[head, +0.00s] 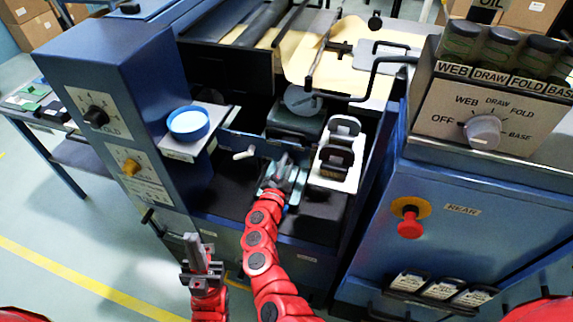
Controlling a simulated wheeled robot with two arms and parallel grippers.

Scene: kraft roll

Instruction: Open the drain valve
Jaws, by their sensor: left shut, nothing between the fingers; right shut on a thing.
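My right gripper (285,168) reaches into the open bay of the blue machine, in front of the dark blue crossbar. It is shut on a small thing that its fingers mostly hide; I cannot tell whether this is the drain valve. A short white lever (244,154) sticks out to the left of this gripper, apart from it. No part is clearly marked as the drain valve. My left gripper (195,243) is shut and empty, pointing up in front of the machine's lower left panel.
A round blue tub (188,124) sits on a small shelf left of the bay. A white holder (337,172) with black-handled items stands right of my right gripper. The right cabinet bears a selector knob (482,132) and a red button (410,224).

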